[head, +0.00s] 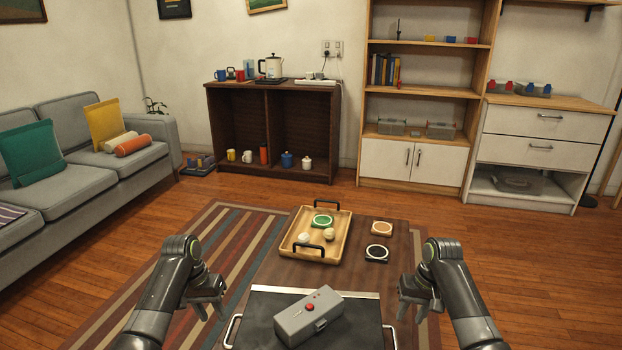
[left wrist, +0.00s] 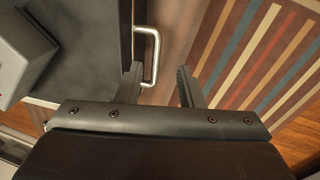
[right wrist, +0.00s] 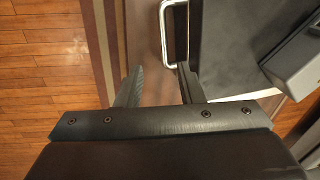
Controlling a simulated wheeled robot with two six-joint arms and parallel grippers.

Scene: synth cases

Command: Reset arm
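My left gripper (head: 208,308) hangs over the left side of the black tray (head: 262,312), above its left metal handle (head: 232,331). In the left wrist view its fingers (left wrist: 158,88) are apart with nothing held between them. My right gripper (head: 412,308) hangs above the tray's right handle (head: 389,336). In the right wrist view its fingers (right wrist: 157,88) are also apart and empty. A handle shows near the fingers in each wrist view; I cannot tell whether they touch.
A grey case (head: 308,318) with a red button lies on the black tray. Beyond it on the table stand a wooden tray (head: 337,240) with a green-topped round item, and two coasters, tan (head: 381,228) and black (head: 376,253). A sofa (head: 80,185) is at the left.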

